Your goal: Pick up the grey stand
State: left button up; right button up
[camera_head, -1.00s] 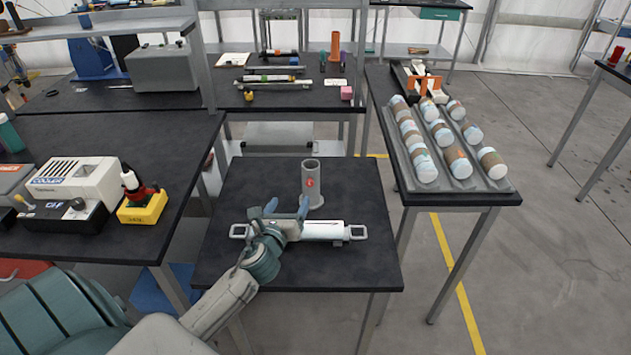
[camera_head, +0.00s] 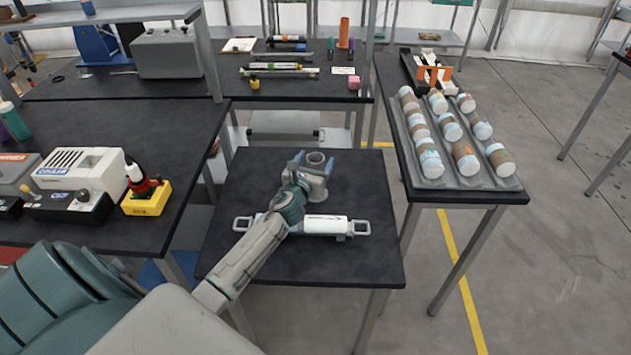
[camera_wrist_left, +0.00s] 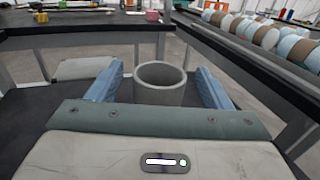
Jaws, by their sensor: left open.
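The grey stand is a hollow upright cylinder (camera_head: 317,161) on the small black table, partly hidden behind my left gripper in the head view. In the left wrist view the stand (camera_wrist_left: 160,84) shows its open round top between my two blue fingers. My left gripper (camera_head: 315,165) is open, with one finger on each side of the stand. The left gripper also shows in the wrist view (camera_wrist_left: 160,88). My right gripper is not in view.
A white cylinder with metal end handles (camera_head: 327,225) lies on the small table (camera_head: 300,262) in front of the stand, beneath my left arm. A grey rack (camera_head: 432,180) of several jars stands on the right table. A yellow-based device (camera_head: 146,199) stands on the left table.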

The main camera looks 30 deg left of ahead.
pick_arm(q)
jog(key=shift+w+a, duration=0.1)
jog(key=shift+w, duration=0.2)
jog(key=c, duration=1.5)
jog(key=shift+c, duration=0.2)
